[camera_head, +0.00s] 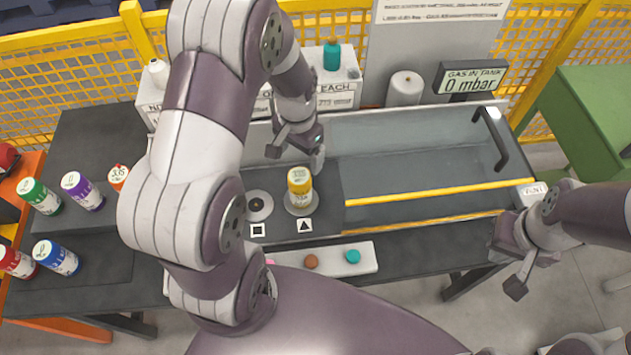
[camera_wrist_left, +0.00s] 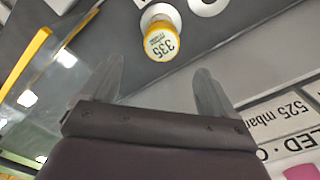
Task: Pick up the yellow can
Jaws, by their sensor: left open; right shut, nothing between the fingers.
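The yellow can (camera_head: 300,187) stands upright on a round pad (camera_head: 301,207) above the triangle mark. Its white lid reads 335 in the left wrist view (camera_wrist_left: 160,42). My left gripper (camera_head: 295,157) is open and empty, just behind and above the can in the head view. In the left wrist view its fingers (camera_wrist_left: 155,88) are spread, with the can beyond the tips, roughly centred between them and not touched. My right gripper (camera_head: 514,275) is shut and empty at the right, in front of the bench and far from the can.
An empty round pad (camera_head: 258,205) with a square mark lies left of the can. A glass-topped chamber (camera_head: 415,150) with a yellow edge and black handle (camera_head: 490,138) stands to the right. A button strip (camera_head: 335,260) lies in front. Several coloured cans (camera_head: 82,190) stand at the left.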

